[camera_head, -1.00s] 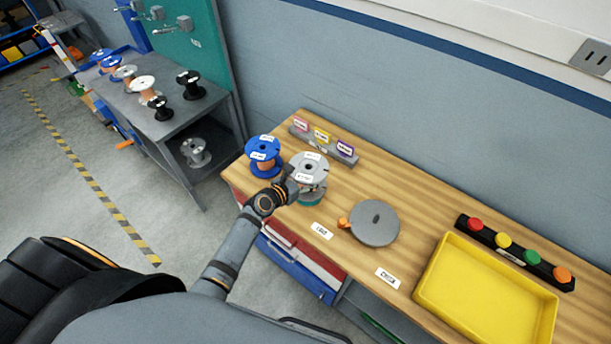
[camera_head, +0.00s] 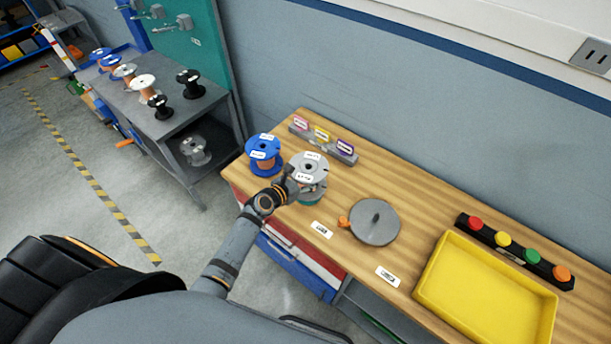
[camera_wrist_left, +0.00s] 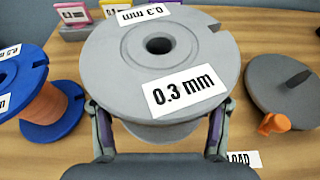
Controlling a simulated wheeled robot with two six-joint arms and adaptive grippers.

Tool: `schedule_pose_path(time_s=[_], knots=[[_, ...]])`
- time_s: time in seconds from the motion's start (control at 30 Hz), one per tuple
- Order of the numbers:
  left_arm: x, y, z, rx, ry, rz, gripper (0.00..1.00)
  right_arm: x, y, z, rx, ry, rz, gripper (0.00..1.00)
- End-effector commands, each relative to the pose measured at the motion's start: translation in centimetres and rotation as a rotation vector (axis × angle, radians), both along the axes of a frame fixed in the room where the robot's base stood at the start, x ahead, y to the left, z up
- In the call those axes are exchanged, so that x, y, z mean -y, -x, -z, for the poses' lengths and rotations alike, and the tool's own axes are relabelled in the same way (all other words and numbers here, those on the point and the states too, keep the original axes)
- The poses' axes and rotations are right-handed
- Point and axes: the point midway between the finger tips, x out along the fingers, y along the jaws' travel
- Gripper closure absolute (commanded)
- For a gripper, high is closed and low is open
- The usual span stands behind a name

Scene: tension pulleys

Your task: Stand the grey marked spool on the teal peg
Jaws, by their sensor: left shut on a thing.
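The grey marked spool (camera_head: 309,165) stands upright near the left end of the wooden bench. It also shows large in the left wrist view (camera_wrist_left: 115,60), with a label reading 0.3 mm and a centre hole. My left gripper (camera_head: 291,185) is shut on the spool; its fingers (camera_wrist_left: 160,130) reach to either side below the top flange. A teal part (camera_head: 312,199) shows just under the spool; the peg itself is hidden, so I cannot tell how the spool sits on it. My right gripper is not in view.
A blue spool (camera_head: 264,152) stands close on the left. A label holder (camera_head: 330,147) stands behind. To the right are a grey disc with a short post (camera_head: 375,222), an orange knob (camera_head: 344,221), a yellow tray (camera_head: 430,290) and a button strip (camera_head: 517,248).

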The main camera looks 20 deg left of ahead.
Motion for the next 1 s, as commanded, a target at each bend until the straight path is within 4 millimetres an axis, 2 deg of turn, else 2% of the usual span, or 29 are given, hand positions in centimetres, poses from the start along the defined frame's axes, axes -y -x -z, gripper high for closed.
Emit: schedule_pose_path(time_s=[0.17, 1.0], knots=[[0.0, -0.1, 0.0, 0.004, 0.001, -0.001, 0.96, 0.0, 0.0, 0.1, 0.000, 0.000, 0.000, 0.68], [0.0, -0.1, 2.7, 0.004, 0.000, -0.001, 0.96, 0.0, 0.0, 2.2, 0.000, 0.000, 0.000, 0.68]])
